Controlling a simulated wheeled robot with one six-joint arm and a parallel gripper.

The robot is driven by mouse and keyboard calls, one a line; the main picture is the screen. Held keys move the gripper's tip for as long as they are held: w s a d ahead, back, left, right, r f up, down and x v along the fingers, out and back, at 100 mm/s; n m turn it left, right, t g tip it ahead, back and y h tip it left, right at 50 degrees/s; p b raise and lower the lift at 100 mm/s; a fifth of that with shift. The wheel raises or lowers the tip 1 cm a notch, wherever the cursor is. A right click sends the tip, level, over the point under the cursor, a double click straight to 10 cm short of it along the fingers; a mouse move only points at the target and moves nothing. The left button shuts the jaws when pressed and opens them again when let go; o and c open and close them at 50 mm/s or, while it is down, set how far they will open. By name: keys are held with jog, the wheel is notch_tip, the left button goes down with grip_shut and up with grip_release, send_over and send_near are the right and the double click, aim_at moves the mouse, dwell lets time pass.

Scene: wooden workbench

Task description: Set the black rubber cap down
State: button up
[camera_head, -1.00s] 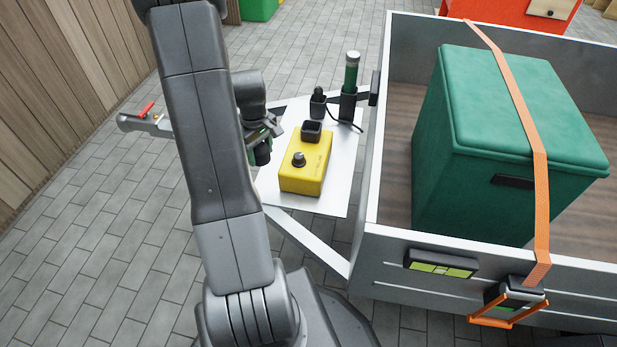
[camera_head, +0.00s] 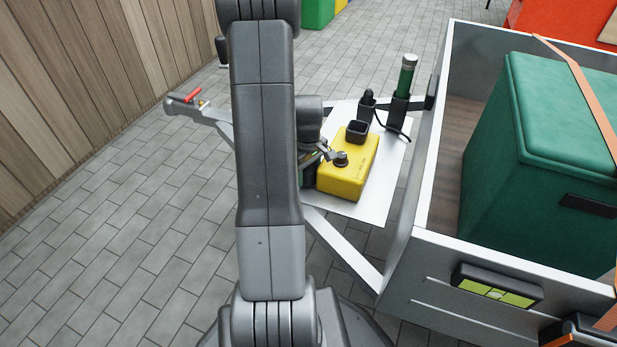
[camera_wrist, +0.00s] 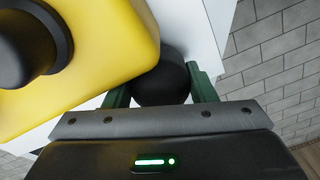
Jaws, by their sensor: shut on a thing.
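The black rubber cap (camera_wrist: 160,80) is a dark rounded shape between the two green fingers of my gripper (camera_wrist: 161,88) in the wrist view. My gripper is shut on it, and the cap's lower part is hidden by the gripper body. The yellow box (camera_wrist: 110,55) is close beside the cap; I cannot tell whether they touch. In the head view my gripper (camera_head: 322,156) is at the left side of the yellow box (camera_head: 352,185), partly behind my arm. The cap cannot be made out clearly there.
The yellow box stands on a white plate (camera_head: 385,165) and carries a dark knob (camera_head: 340,159) and a black square cup (camera_head: 357,131). A grey trailer wall (camera_head: 430,150) rises at right. Bare plate shows in front.

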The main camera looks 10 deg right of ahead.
jog(key=shift+f, duration=0.4)
jog(key=shift+f, duration=0.2)
jog(key=o, duration=1)
jog(key=shift+c, duration=0.2)
notch_tip(320, 180, up, 12)
jog(key=p, duration=0.4)
jog(key=shift+r+p, duration=0.25)
jog(key=shift+p, duration=0.1)
jog(key=shift+f, duration=0.1)
